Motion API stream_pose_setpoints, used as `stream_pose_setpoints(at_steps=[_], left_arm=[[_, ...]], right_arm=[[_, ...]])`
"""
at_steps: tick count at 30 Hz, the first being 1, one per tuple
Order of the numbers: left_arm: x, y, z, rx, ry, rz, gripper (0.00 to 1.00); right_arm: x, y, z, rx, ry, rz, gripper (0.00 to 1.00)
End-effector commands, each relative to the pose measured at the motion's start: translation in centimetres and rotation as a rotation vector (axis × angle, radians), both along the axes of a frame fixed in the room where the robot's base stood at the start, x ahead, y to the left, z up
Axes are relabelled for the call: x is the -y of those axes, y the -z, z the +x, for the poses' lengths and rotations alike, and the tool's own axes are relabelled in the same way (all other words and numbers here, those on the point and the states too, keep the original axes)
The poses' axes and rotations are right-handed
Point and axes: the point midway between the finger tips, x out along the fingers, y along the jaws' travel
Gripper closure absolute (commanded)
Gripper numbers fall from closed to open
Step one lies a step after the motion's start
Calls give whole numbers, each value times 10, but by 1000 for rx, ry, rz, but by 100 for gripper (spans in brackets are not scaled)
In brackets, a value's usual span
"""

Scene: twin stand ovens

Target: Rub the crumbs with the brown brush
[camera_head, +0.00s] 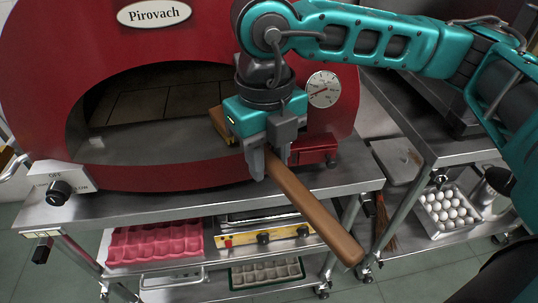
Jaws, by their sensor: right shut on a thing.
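My right gripper (268,165) is shut on the wooden handle of the brown brush (318,216). The brush slants from its head, partly hidden behind the gripper near the oven mouth, down to the handle end past the table's front edge. The brush is in front of the red oven (210,30), whose arched mouth is open. Small pale specks that may be the crumbs (97,142) show at the left inside the oven mouth. I cannot tell whether the brush head touches any surface. My left gripper is not in view.
The steel table (130,206) has a knob box (62,186) at its left. Below are a pink egg tray (156,243), a grey carton (266,273) and a yellow level-like panel (262,238). A tray of white eggs (447,208) stands on the right shelf. A dial (322,89) is on the oven.

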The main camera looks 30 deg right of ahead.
Motion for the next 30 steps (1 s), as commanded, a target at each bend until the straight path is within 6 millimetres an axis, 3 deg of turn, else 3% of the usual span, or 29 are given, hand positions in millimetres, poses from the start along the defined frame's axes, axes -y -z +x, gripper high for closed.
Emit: stream_pose_setpoints(at_steps=[8,18,30], left_arm=[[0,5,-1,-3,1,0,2],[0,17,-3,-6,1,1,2],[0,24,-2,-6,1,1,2]], right_arm=[[6,7,0,-13,14,-6,92],[34,6,-7,-7,22,-5,92],[54,3,-12,-1,19,-3,92]])
